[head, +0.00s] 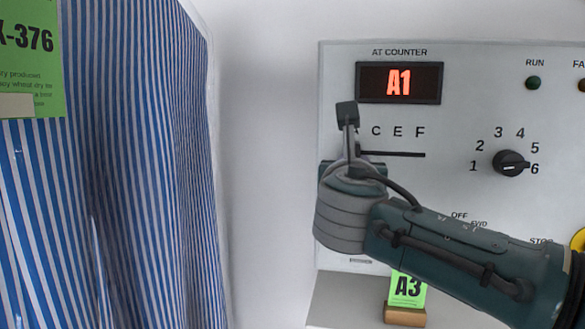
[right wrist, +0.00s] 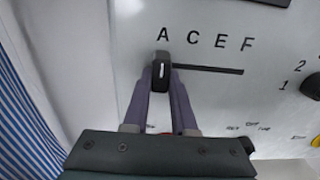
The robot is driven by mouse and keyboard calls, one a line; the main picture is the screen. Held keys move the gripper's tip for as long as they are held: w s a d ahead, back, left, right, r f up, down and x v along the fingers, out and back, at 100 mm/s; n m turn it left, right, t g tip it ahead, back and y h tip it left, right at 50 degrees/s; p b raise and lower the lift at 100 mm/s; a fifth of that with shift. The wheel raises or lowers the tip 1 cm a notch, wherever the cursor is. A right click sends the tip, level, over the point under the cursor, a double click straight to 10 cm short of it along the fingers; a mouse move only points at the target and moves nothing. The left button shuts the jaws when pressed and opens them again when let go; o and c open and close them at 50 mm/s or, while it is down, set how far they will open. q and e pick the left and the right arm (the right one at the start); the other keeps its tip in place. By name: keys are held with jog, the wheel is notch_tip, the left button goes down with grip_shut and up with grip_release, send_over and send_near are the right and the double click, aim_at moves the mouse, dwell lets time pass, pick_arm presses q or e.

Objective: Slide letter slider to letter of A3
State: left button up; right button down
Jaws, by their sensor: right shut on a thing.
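The letter slider (right wrist: 161,68) is a black knob on a dark horizontal slot (right wrist: 215,69), at the slot's left end below the letter A in the right wrist view. My right gripper (right wrist: 162,78) is shut on the knob, with one finger on each side of it. In the head view my right wrist and hand hide the slider and the letter A; C, E, F and the right part of the slot (head: 400,154) show. The red display (head: 399,83) reads A1. A green card (head: 408,288) reads A3. My left gripper is not in view.
A black rotary dial (head: 511,162) with numbers 1 to 6 sits right of the slot. The A3 card stands in a wooden holder (head: 405,316) below the panel (head: 460,65). Striped blue cloth (head: 120,180) hangs at the left. The slot right of the knob is clear.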

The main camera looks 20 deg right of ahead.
jog(key=shift+a, duration=0.15)
jog(key=c, duration=0.7)
grip_release()
jog(key=shift+w+a, duration=0.1)
jog(key=shift+w, duration=0.05)
jog(key=shift+s, duration=0.2)
jog(key=shift+p+v, duration=0.4)
jog(key=shift+v, duration=4.4)
